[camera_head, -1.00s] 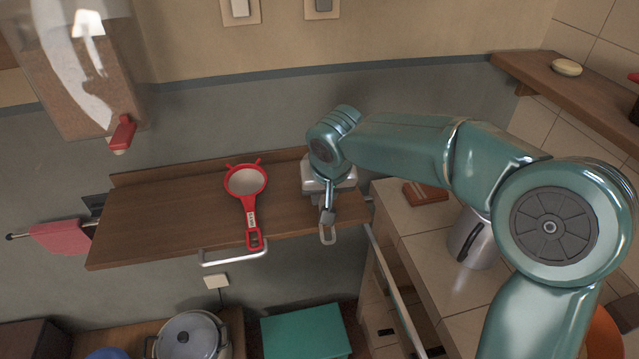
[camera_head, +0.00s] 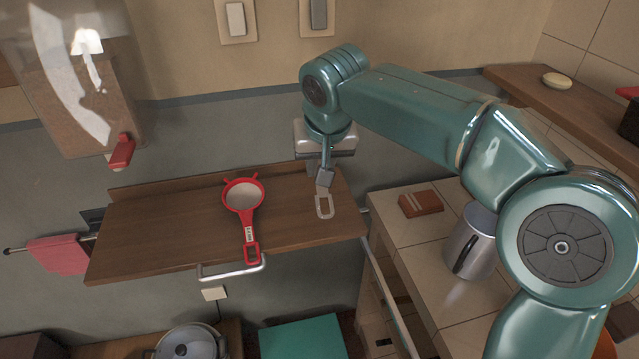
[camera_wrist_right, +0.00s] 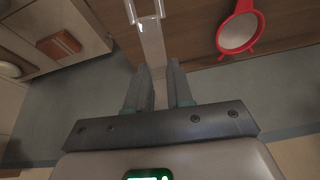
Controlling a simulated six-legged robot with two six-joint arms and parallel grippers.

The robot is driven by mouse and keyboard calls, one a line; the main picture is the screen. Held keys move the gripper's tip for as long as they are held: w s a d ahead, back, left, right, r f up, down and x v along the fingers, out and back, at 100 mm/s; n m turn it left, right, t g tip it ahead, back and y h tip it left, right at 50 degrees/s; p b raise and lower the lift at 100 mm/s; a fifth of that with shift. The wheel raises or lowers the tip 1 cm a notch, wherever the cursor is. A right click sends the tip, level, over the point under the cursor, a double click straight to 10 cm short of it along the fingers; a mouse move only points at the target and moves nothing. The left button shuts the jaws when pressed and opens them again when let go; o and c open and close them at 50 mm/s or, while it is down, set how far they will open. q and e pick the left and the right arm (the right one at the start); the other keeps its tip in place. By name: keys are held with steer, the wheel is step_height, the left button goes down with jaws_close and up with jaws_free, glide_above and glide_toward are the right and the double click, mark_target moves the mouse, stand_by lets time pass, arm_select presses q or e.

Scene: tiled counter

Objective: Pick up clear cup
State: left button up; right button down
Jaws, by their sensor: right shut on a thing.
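My right gripper (camera_head: 325,176) points down over the brown wooden shelf, its body partly hiding its fingers in the head view. Much of the cup is hard to make out. My left gripper is not in view.
A red strainer (camera_head: 243,196) lies on the wooden shelf (camera_head: 160,225), left of the cup. A metal rail (camera_head: 232,272) runs along the shelf's front. A metal mug (camera_head: 472,245) and a brown block (camera_head: 420,203) stand on the tiled counter (camera_head: 415,250) at right.

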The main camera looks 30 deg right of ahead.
step_height(320, 180, up, 9)
steer(key=shift+f+p, duration=0.15)
steer(key=shift+p, duration=0.75)
